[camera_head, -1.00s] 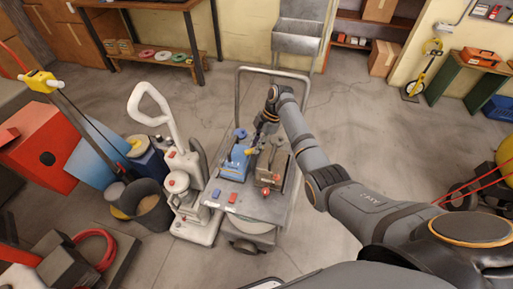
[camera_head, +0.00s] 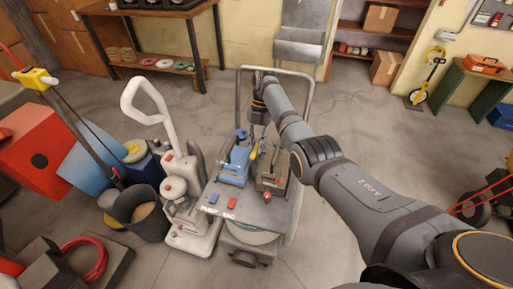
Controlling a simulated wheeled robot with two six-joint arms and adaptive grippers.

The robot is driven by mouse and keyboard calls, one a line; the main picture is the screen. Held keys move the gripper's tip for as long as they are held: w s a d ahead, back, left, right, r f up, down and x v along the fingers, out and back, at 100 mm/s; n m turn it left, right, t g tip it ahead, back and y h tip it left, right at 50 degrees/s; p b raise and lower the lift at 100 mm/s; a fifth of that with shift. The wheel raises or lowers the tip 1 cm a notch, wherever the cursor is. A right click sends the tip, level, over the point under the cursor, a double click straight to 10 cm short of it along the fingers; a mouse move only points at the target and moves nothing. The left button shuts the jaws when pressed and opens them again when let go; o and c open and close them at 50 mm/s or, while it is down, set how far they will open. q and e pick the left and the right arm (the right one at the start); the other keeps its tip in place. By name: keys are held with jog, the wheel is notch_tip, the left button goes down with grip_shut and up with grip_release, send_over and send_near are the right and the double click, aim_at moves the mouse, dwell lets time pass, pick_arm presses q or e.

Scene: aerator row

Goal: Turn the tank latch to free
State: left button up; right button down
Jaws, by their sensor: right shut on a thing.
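A grey cart (camera_head: 247,208) with a tall hoop handle stands in the middle of the head view. On it are a blue unit (camera_head: 235,168) at left and a brown-grey unit (camera_head: 272,178) at right. A small yellow piece (camera_head: 254,153), seemingly the latch, shows between them. My right gripper (camera_head: 258,138) points down from above and is shut at this yellow piece. Its fingertips are small and partly hidden, so the exact grip is unclear. My left gripper is out of view.
A white upright machine (camera_head: 176,190) with a loop handle stands close to the cart's left. Blue and red switches (camera_head: 231,203) sit on the cart's front edge. Open floor lies behind and right of the cart.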

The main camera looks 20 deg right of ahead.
jog(key=shift+n, duration=0.5)
jog(key=c, duration=1.3)
grip_release()
